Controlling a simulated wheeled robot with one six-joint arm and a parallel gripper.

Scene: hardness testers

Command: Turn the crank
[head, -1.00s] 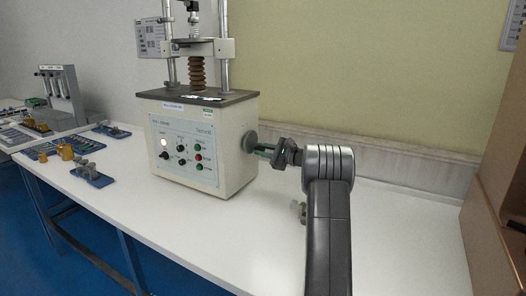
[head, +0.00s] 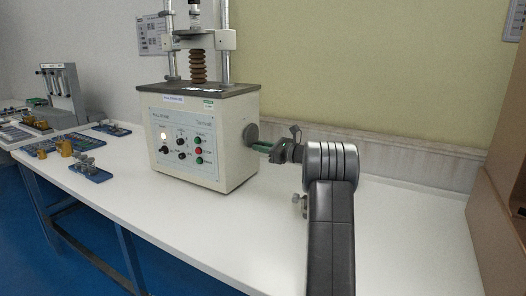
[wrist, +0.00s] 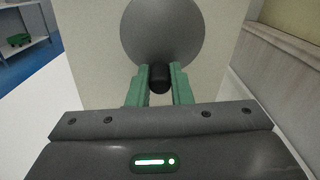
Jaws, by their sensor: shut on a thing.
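The crank is a round grey disc (head: 250,134) on the right side of the cream tester (head: 205,135). In the wrist view the disc (wrist: 162,28) fills the top middle, with a short black knob (wrist: 160,79) standing out near its lower edge. My gripper (head: 260,146) reaches in from the right. Its green fingers, also in the wrist view (wrist: 160,74), are on either side of the knob and shut on it. The knob is hidden in the head view.
The tester stands on a white table (head: 200,220). Its front has buttons and knobs. Blue trays (head: 90,170) with small parts lie at left. A wall is close behind, and a brown cabinet (head: 500,190) stands at right. The table front is clear.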

